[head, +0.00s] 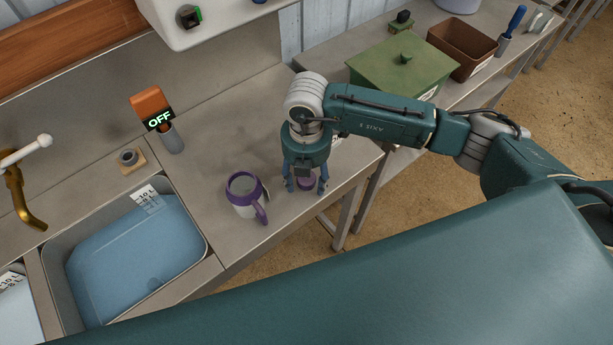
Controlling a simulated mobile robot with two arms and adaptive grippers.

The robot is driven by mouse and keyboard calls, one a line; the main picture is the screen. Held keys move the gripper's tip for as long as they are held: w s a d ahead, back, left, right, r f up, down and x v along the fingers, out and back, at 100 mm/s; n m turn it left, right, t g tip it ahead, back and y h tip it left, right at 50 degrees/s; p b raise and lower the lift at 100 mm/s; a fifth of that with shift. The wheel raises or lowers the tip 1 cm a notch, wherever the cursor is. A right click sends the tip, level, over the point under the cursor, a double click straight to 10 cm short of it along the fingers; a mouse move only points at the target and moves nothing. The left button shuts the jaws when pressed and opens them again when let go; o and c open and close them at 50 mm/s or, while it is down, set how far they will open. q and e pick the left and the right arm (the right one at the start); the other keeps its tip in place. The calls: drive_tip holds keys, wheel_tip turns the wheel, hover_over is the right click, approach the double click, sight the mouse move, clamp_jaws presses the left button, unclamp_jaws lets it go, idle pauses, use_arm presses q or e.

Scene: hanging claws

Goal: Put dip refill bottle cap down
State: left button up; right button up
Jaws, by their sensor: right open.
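My right gripper (306,188) points straight down over the counter, near its front edge. My left gripper is not in view.
A sink basin (201,233) with blue water lies left of the bottle. An orange-topped device reading OFF (152,108) stands behind. A green box (400,72) and brown bin (463,46) stand on the bench at right. The counter (215,140) behind the bottle is clear.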

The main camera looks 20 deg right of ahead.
drive_tip(key=shift+r, duration=0.7)
wheel_tip(320, 180, up, 11)
drive_tip(key=b, duration=0.3)
drive_tip(key=shift+b, duration=0.35)
